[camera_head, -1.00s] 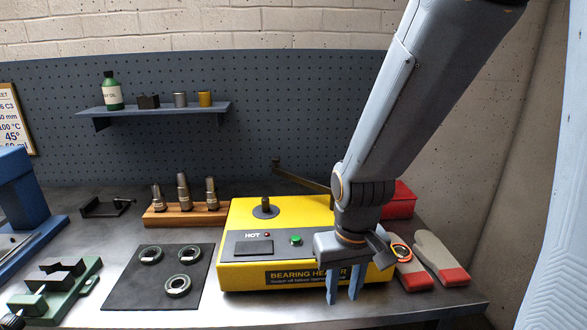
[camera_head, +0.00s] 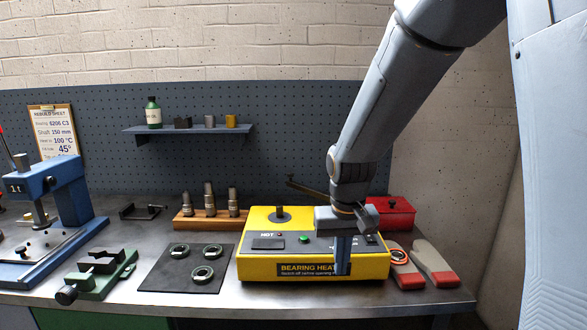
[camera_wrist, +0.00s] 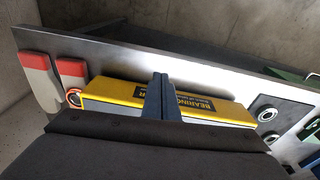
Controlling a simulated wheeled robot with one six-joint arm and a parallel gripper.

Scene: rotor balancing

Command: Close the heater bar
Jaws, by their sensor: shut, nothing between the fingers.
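The yellow bearing heater (camera_head: 258,268) stands near the front of the bench, with a dark post (camera_head: 280,214) on its top and a green button on its panel. The heater bar (camera_head: 306,188) is a dark bar raised at an angle behind the heater, its free end up and to the left. Its other end is hidden behind my arm. My gripper (camera_head: 342,272) is shut and empty, pointing down in front of the heater's right half. In the wrist view the shut fingers (camera_wrist: 160,98) overlap the heater's labelled front (camera_wrist: 205,105). I cannot tell whether they touch it.
Gloves (camera_head: 432,262) and a bearing ring (camera_head: 399,256) lie right of the heater, with a red box (camera_head: 390,216) behind. A dark mat (camera_head: 160,278) with bearings is on the left. A wooden block (camera_head: 190,220) holds metal tools behind. A blue press (camera_head: 75,205) stands far left.

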